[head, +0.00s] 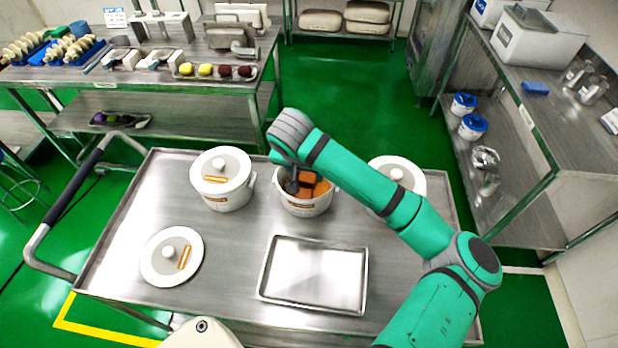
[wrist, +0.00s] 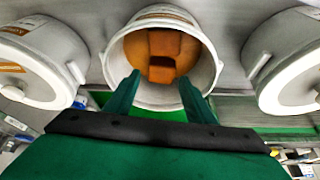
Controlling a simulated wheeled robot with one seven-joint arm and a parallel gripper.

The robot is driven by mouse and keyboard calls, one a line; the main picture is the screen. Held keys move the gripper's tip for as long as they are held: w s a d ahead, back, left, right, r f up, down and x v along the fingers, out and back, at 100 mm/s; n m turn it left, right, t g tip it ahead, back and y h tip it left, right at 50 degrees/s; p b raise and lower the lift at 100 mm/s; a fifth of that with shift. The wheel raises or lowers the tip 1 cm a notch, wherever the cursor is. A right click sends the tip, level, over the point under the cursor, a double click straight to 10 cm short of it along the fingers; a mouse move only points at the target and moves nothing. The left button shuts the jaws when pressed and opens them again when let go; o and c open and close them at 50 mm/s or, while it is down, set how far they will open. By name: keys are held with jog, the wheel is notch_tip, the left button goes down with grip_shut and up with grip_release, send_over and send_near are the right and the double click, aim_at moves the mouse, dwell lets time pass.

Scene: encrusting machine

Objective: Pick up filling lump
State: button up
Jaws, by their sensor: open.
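Orange-brown filling lumps (head: 321,188) lie in an open white pot in the middle of the steel cart. In the wrist view the filling (wrist: 162,55) shows inside the pot (wrist: 207,72), with one block standing out in the middle. My gripper (head: 294,184) points down at the left part of the pot's opening. In the wrist view my gripper (wrist: 158,92) is open, its two green fingers apart at the pot's near rim with nothing between them. The arm hides part of the pot and filling in the head view.
A lidded white pot (head: 222,180) stands left of the open pot, and another (head: 397,177) stands right, partly behind my arm. A loose lid (head: 171,256) and an empty steel tray (head: 314,274) lie on the cart (head: 225,284). Steel benches (head: 187,91) stand behind and at right.

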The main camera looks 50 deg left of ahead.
aim_at(307, 177)
jog(key=shift+a+x, duration=0.15)
jog(key=shift+x, duration=1.3)
jog(key=shift+a+x, duration=0.1)
jog(key=shift+x, duration=1.35)
jog(key=shift+r, duration=0.1)
jog(key=shift+c, duration=0.4)
jog(key=c, duration=0.8)
